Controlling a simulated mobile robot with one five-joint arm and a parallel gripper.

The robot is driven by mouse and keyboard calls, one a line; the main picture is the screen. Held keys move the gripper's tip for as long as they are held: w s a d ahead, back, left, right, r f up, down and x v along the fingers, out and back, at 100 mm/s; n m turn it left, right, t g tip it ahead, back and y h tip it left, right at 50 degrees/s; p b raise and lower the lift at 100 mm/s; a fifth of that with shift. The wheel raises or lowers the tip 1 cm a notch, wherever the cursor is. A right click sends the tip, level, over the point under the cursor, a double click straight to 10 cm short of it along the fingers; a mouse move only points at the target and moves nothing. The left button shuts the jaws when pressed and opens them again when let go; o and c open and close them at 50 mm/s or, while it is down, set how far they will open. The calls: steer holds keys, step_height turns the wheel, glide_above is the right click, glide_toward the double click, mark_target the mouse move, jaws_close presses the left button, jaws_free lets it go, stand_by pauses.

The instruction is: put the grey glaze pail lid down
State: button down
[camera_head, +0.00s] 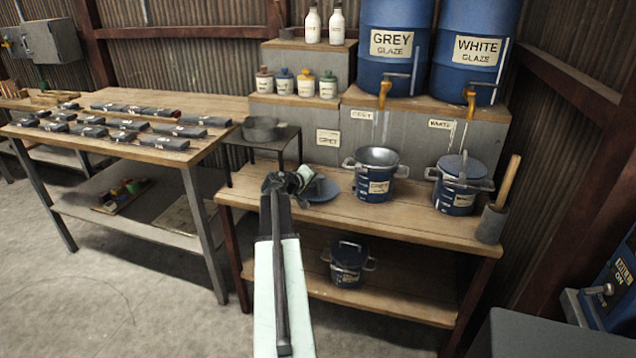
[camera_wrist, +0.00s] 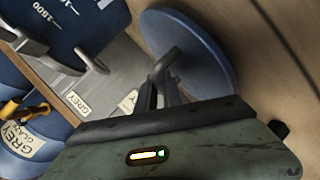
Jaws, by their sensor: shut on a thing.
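The grey glaze pail lid (camera_head: 321,189) is a round blue disc at the left part of the wooden bench (camera_head: 440,228). My gripper (camera_head: 301,181) is shut on its grey handle, which shows in the wrist view with the lid (camera_wrist: 208,50). I cannot tell whether the lid touches the bench top. The grey glaze pail (camera_head: 375,187) stands without a lid on the bench, right of my gripper. Its rim and measuring marks show at the upper left of the wrist view (camera_wrist: 75,30). My arm hides part of the bench's front edge.
The white glaze pail (camera_head: 455,197), with its lid on, and a grey holder (camera_head: 491,224) with a wooden handle stand further right. Blue drums (camera_head: 392,50) with taps stand behind. A small stand with a dark round pan (camera_head: 260,129) is at left. Bench top between lid and grey pail is clear.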

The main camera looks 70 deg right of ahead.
steer(key=c, duration=1.5)
jaws_free()
steer(key=shift+f, duration=0.1)
steer(key=shift+a+r+p, duration=0.2)
steer(key=shift+r+p, duration=0.15)
steer(key=p+v, duration=0.4)
steer(key=v, duration=0.7)
steer(key=shift+a, duration=0.3)
steer(key=shift+w, duration=0.1)
